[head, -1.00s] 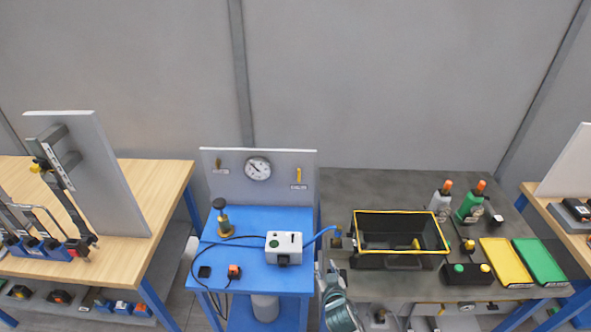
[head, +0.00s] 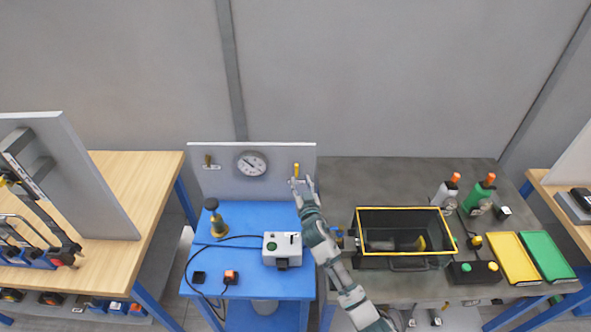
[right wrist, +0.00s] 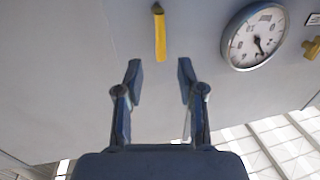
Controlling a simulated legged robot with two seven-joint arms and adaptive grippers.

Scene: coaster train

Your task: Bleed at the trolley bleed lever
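The blue trolley (head: 232,220) stands in the middle with a grey upright panel (head: 220,182). A yellow lever (head: 296,169) hangs upright at the panel's right side; it also shows in the right wrist view (right wrist: 160,36). Its label is hidden behind my gripper in the head view. A round pressure gauge (head: 251,164) is on the same panel and in the wrist view (right wrist: 258,36). My right gripper (head: 303,181) is in front of the panel, just below the lever. In the wrist view its fingers (right wrist: 160,72) are apart and empty, with the lever beyond them. My left gripper is not in view.
A white-grey box (head: 282,246) and a brass fitting (head: 216,224) with a black knob sit on the trolley. A second brass valve (head: 208,162) is on the panel's left. A black yellow-rimmed crate (head: 404,258) stands on the grey bench to the right.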

